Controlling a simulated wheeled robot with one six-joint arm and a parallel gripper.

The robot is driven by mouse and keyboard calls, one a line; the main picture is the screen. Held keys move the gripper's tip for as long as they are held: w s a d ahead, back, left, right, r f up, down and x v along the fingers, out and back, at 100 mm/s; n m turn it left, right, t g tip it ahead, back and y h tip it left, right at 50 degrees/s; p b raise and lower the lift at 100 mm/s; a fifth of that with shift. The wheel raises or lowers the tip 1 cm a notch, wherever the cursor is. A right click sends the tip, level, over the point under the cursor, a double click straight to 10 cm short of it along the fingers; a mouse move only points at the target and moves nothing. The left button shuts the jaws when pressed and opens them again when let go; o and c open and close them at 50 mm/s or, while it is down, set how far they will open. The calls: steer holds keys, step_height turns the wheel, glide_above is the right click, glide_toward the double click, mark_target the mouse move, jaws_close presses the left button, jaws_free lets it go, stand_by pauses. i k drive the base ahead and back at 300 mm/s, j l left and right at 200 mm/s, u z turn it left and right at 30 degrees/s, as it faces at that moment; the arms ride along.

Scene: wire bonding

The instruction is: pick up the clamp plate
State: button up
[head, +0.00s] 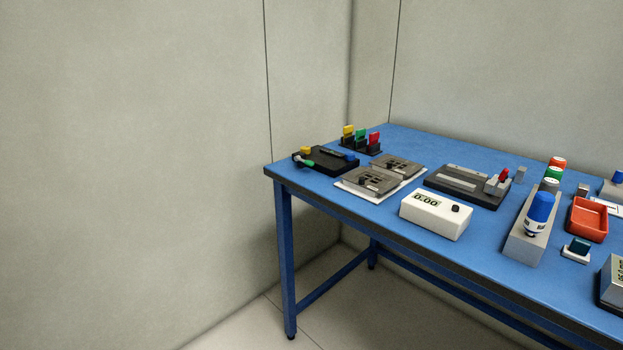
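Two flat grey metal plates with dark cut-outs lie on a white mat (347,188) at the left part of the blue table. The nearer grey plate (388,184) and the farther grey plate (412,168) look alike. They look like clamp plates, but I cannot tell from this view which one is the clamp plate. My gripper is not in view.
On the blue table (400,140) a black tray (340,162) and coloured upright tags (361,137) stand behind the plates. A white meter (436,215) stands in front, a dark fixture (460,192) to the right. Farther right are a bottle block (520,242) and red tray (590,232).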

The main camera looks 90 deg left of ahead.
mark_target(378, 182)
steer(key=l+u, duration=0.1)
steer(key=u, duration=1.7)
steer(key=j+u, duration=0.15)
steer(key=u, duration=0.15)
steer(key=j+u, duration=0.1)
steer(key=u, duration=0.25)
steer(key=i, duration=0.05)
